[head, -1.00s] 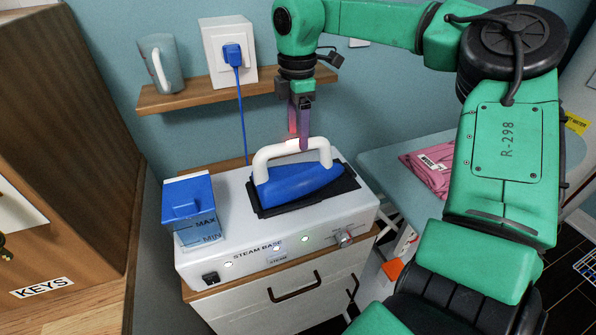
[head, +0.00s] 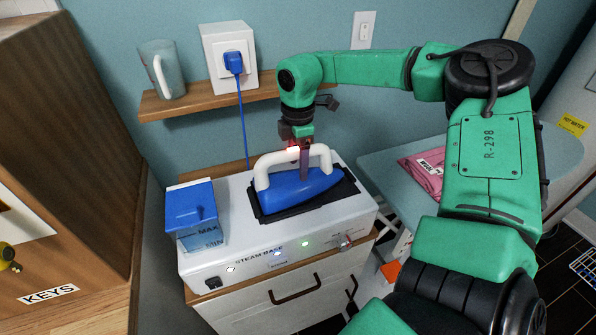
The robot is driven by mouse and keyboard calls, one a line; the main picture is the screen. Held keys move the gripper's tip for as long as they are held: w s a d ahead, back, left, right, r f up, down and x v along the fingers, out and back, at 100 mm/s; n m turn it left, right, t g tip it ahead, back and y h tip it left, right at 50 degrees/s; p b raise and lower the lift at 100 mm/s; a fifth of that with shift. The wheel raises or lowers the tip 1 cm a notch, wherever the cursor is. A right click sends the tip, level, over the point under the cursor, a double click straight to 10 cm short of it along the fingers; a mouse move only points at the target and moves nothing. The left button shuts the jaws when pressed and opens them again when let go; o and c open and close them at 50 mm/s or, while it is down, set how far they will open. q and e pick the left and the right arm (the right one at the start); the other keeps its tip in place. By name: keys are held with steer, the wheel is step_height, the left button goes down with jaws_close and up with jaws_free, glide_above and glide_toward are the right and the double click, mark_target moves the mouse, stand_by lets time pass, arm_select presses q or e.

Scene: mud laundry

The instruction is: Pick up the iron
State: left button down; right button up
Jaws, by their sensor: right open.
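The iron (head: 297,190) has a blue body and a white arched handle. It rests on the dark pad on top of the white steam base (head: 245,238). My right gripper (head: 304,160) points down at the iron's handle. One finger shows in front of the handle and the other is mostly hidden behind it, so the open jaws appear to straddle the handle's top bar. Whether a finger touches the handle cannot be told. My left gripper is not in view.
A blue-lidded water tank (head: 193,208) stands on the steam base's left. An ironing board (head: 385,162) with pink cloth (head: 424,172) is at right.

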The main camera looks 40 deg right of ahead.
steer(key=shift+f+b, duration=0.2)
steer(key=shift+b, duration=0.1)
stand_by(0.4)
jaws_close()
steer(key=shift+w+r, duration=0.15)
